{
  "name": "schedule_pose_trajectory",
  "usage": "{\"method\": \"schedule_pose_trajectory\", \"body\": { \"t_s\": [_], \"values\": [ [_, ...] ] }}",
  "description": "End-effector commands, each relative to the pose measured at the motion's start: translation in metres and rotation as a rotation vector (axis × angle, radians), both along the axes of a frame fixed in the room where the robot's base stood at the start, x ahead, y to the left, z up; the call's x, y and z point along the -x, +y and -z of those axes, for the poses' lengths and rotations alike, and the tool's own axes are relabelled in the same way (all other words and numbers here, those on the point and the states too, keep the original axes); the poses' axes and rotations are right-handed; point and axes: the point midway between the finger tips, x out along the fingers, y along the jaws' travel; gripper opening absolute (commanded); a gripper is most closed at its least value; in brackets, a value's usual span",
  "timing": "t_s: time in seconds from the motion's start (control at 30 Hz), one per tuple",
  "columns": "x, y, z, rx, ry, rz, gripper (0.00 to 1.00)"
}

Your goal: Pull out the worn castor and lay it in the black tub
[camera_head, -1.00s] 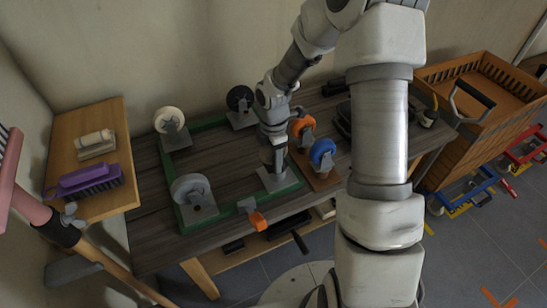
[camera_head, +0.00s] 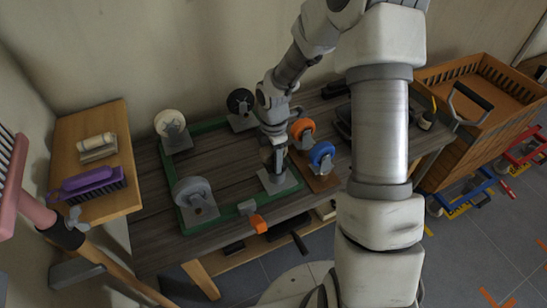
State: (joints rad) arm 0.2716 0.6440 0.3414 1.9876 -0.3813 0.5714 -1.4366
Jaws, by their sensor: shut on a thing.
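My gripper (camera_head: 275,158) points down at the front right corner of the green dolly frame (camera_head: 228,216). It is shut on a castor whose grey mounting plate (camera_head: 279,183) shows at that corner; its wheel is mostly hidden by the gripper. I cannot tell whether the plate is clear of the frame. Three other castors stand at the frame's corners: cream (camera_head: 170,123), black (camera_head: 240,101) and grey (camera_head: 193,190). A dark container, perhaps the black tub (camera_head: 342,127), lies right of the gripper, partly hidden behind my arm.
An orange castor (camera_head: 302,128) and a blue castor (camera_head: 321,153) stand on a wooden board close right of the gripper. An orange-handled clamp (camera_head: 258,223) sits at the bench's front edge. A side shelf (camera_head: 113,204) holds a purple brush (camera_head: 88,184). A wooden crate (camera_head: 432,158) stands right.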

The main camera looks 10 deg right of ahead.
Motion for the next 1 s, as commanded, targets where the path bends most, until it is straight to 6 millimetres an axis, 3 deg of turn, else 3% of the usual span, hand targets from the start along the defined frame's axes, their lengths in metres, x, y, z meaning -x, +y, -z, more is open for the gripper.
{"method": "schedule_pose_trajectory", "body": {
  "t_s": [0.5, 1.0],
  "values": [
    [0.0, 0.0, -0.017, 0.0, -0.001, 0.0, 0.0],
    [0.0, 0.0, -0.021, 0.0, -0.001, 0.0, 0.0]
  ]
}}
